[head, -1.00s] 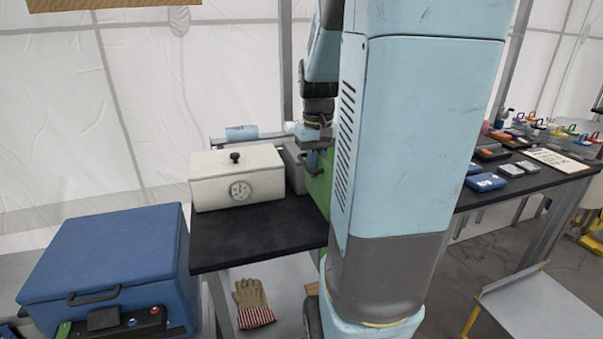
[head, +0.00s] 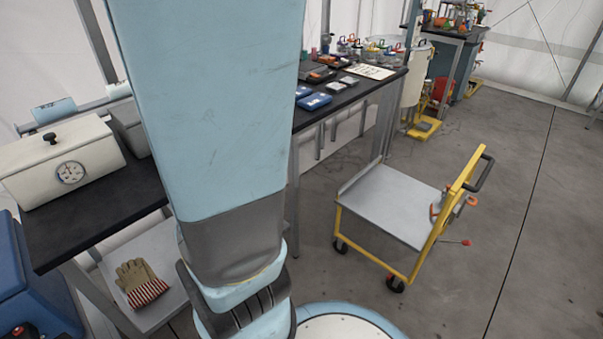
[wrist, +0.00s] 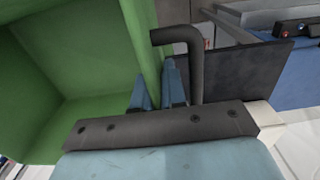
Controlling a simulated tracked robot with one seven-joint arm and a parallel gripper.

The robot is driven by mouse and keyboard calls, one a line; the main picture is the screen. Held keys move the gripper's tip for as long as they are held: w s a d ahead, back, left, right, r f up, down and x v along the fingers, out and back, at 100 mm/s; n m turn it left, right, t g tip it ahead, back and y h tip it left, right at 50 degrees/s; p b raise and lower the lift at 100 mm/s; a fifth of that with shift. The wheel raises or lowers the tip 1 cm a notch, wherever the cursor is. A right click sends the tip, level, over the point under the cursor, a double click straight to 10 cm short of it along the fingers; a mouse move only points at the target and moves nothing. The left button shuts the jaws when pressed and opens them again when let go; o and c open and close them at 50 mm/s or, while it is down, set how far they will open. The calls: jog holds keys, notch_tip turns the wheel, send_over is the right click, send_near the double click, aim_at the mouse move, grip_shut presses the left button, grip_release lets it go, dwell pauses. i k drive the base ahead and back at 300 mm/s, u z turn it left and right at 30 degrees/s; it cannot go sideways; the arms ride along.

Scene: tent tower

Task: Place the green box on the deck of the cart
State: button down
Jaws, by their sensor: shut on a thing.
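The green box (wrist: 70,80) fills the left of the wrist view, and its open hollow inside shows. My gripper (wrist: 160,88) is shut on one thin wall of it, a blue finger on each side. In the head view my arm hides the box and the gripper. The cart stands on the floor at the right of the head view, with a flat grey deck (head: 392,203), a yellow frame and a dark push handle. The deck's middle is bare, and a clamp-like tool (head: 440,205) with orange parts sits at its handle end.
A black table (head: 95,205) at left bears a white case (head: 65,160) with a dial. Gloves (head: 140,280) lie on the shelf below. Another dark table (head: 345,100) holds small boxes and a sheet. Open floor surrounds the cart.

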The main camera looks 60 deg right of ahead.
aim_at(398, 197)
jog(key=z, duration=0.05)
jog(key=k, duration=1.25)
jog(key=z, duration=0.05)
